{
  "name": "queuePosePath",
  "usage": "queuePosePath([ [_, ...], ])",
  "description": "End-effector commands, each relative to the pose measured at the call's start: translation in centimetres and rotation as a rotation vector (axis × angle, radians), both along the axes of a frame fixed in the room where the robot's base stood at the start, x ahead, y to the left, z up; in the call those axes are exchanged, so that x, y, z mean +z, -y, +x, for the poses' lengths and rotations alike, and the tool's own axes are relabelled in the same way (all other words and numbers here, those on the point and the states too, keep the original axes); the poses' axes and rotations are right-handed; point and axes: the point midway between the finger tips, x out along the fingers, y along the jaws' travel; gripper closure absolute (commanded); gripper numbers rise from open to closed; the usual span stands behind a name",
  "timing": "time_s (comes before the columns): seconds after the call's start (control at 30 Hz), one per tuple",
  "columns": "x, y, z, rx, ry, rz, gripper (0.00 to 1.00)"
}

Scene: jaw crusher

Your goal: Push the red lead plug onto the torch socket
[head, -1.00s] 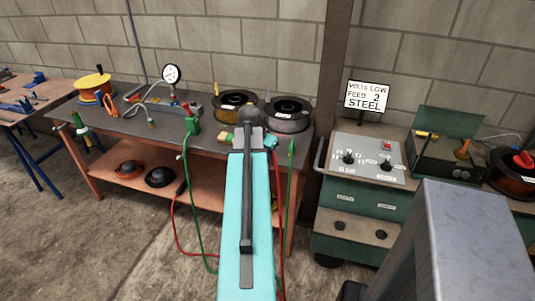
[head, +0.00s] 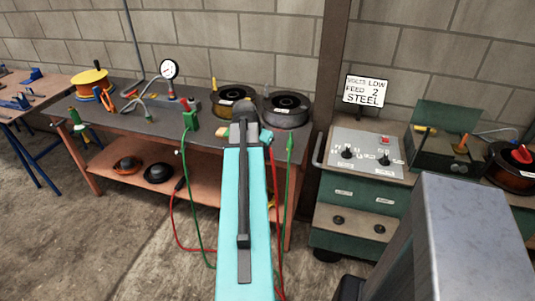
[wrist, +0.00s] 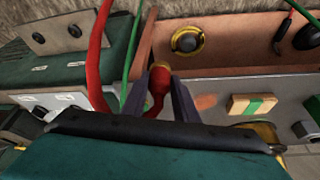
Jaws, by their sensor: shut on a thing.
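My gripper (wrist: 160,88) is shut on the red lead plug (wrist: 157,84), which sits between its two dark fingers in the wrist view. The plug has a paler, yellowish end. A thick red lead (wrist: 97,60) runs up beside the left finger. In the head view my arm reaches over the bench's front edge, and its own links hide the fingertips and the plug. The red lead (head: 275,185) hangs below it there. I cannot pick out the torch socket for certain in either view.
A green lead (head: 289,160) hangs just right of my arm. The welding machine (head: 368,150) stands to the right. A yellow-green block (wrist: 252,104) lies on the bench.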

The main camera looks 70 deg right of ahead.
Motion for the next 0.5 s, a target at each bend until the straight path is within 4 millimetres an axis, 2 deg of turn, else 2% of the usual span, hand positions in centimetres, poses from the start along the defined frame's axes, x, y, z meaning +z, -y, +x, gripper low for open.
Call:
queuePosePath([
  [0.17, 0.7, -1.3, 3.4, 0.075, 0.001, 0.002, 0.93],
  [0.5, 2.6, -6.5, 13.5, 0.314, 0.001, 0.009, 0.93],
])
